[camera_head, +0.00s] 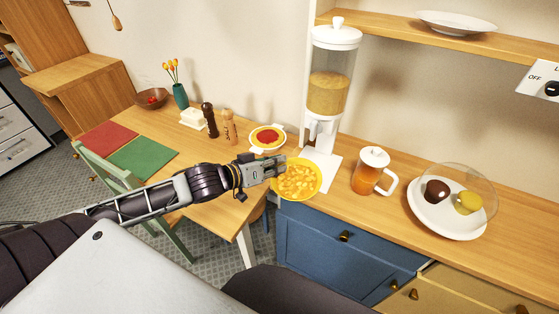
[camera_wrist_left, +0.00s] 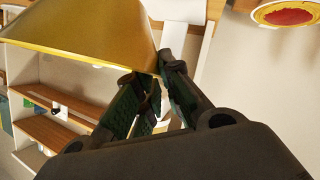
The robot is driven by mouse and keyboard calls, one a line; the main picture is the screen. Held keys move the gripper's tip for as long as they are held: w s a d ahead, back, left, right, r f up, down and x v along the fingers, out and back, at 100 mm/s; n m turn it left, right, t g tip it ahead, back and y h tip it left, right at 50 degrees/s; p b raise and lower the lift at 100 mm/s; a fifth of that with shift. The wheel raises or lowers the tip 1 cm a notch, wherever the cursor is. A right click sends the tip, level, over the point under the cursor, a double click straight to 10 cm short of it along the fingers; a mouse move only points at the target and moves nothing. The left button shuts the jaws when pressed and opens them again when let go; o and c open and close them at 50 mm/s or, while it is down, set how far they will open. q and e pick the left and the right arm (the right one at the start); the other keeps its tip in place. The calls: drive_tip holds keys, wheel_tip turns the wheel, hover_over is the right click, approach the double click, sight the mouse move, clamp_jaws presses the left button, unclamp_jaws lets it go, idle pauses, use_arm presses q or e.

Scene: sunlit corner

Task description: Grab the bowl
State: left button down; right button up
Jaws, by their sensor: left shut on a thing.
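A yellow bowl (camera_head: 298,181) filled with pale yellow cereal is below the cereal dispenser, at the left end of the counter. My left gripper (camera_head: 279,168) is at the bowl's left rim, shut on it. In the left wrist view the bowl (camera_wrist_left: 85,30) shows large at the upper left, its edge reaching the fingertips of my left gripper (camera_wrist_left: 158,75). Whether the bowl rests on the counter or is lifted is hard to tell. My right gripper is not in view.
A cereal dispenser (camera_head: 333,80) stands behind the bowl. A pitcher of orange drink (camera_head: 368,173) and a domed plate (camera_head: 445,222) are to the right. A dish with red contents (camera_head: 267,139), mills (camera_head: 230,127) and placemats (camera_head: 143,158) are on the table at left.

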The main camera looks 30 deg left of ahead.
use_arm(q)
drive_tip(key=shift+s+r+p, duration=0.1)
drive_tip(key=shift+s+p, duration=0.25)
drive_tip(key=shift+s, duration=0.5)
drive_tip(key=shift+s+p, duration=0.35)
drive_tip(key=shift+s, duration=0.45)
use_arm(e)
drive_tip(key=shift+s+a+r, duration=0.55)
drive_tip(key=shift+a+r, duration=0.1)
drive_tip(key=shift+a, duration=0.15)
